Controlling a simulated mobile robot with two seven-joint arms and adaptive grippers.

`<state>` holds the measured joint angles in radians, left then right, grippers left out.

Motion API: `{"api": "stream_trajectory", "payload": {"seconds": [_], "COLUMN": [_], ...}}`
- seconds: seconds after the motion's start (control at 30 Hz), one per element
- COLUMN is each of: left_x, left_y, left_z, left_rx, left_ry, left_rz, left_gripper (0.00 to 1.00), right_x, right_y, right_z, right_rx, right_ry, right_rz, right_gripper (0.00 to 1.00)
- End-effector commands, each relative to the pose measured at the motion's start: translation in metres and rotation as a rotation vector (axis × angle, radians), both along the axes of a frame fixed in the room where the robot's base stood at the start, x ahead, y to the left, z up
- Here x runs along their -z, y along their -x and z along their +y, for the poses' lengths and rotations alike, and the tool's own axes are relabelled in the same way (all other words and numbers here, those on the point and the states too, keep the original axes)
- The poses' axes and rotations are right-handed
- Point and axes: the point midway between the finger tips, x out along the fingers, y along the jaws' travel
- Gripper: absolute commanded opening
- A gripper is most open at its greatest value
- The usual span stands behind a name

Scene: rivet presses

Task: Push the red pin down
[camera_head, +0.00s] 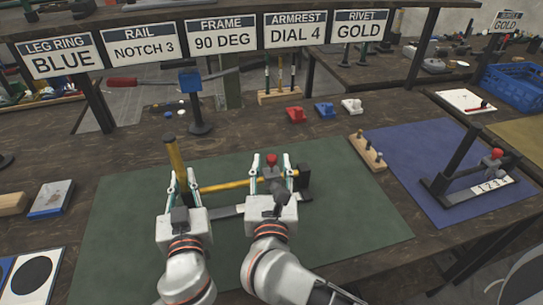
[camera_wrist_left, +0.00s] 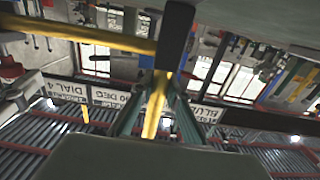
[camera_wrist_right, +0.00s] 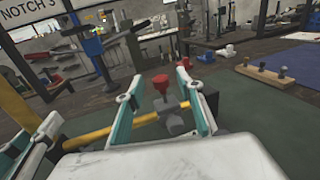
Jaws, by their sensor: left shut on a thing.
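The red pin (camera_head: 271,159) stands up with its knob on the grey fitting on the yellow bar (camera_head: 222,185), over the green mat. It also shows in the right wrist view (camera_wrist_right: 161,83). My right gripper (camera_head: 269,161) is open, its fingers spread to either side of the pin; I cannot tell whether they touch it. My left gripper (camera_head: 181,176) is shut on a tilted yellow post (camera_head: 173,152) at the bar's left end. In the left wrist view the post (camera_wrist_left: 153,105) passes between the fingers (camera_wrist_left: 160,95).
A second press (camera_head: 466,178) with a red knob stands on the blue mat (camera_head: 410,160) at right. A wooden peg block (camera_head: 367,152) sits between the mats. A blue-topped stand (camera_head: 191,85) is behind. The green mat (camera_head: 350,220) is clear at right front.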

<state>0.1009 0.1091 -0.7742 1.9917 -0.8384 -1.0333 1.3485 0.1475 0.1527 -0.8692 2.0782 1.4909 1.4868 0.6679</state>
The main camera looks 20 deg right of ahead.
Motion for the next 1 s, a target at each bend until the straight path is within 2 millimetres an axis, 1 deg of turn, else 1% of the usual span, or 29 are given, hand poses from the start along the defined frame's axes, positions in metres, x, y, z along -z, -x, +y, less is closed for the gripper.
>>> {"api": "stream_trajectory", "payload": {"seconds": [0.03, 0.1, 0.2, 0.33, 0.6, 0.67, 0.7, 0.73, 0.77, 0.9, 1.0], "left_x": [-0.001, -0.001, 0.000, 0.000, 0.000, 0.000, 0.000, 0.000, 0.000, 0.000, 0.000], "left_y": [0.000, 0.000, 0.000, 0.000, 0.000, 0.000, 0.000, 0.000, 0.000, 0.000, 0.000], "left_z": [0.000, 0.000, 0.000, 0.000, 0.000, 0.000, 0.000, 0.000, 0.000, 0.000, 0.000], "left_rx": [-0.001, -0.001, -0.001, -0.001, 0.000, 0.000, 0.000, 0.000, 0.000, 0.000, 0.000], "left_ry": [0.000, 0.000, 0.000, 0.000, 0.000, 0.000, 0.000, 0.000, 0.000, 0.000, 0.000], "left_rz": [-0.001, -0.001, -0.001, -0.001, -0.001, -0.001, -0.001, -0.001, -0.001, -0.001, -0.001], "left_gripper": [0.00, 0.00, 0.00, 0.00, 0.00, 0.00, 0.00, 0.00, 0.00, 0.00, 0.00], "right_x": [-0.001, -0.001, 0.000, 0.000, 0.000, 0.000, 0.000, 0.000, 0.000, 0.001, 0.011], "right_y": [-0.008, -0.016, -0.025, -0.030, -0.030, -0.030, -0.030, -0.030, -0.030, -0.030, -0.030], "right_z": [-0.003, -0.005, -0.007, -0.008, -0.008, -0.008, -0.008, -0.008, -0.008, -0.008, -0.008], "right_rx": [0.001, 0.001, 0.000, 0.000, 0.000, 0.000, 0.000, 0.000, 0.000, 0.000, 0.001], "right_ry": [0.003, 0.002, 0.002, 0.000, 0.000, 0.000, 0.000, 0.000, 0.000, 0.001, 0.003], "right_rz": [-0.002, -0.001, -0.001, 0.000, 0.000, 0.000, 0.000, 0.000, 0.000, 0.001, 0.005], "right_gripper": [0.37, 0.37, 0.37, 0.37, 0.37, 0.21, 0.11, 0.03, 0.00, 0.00, 0.00]}}
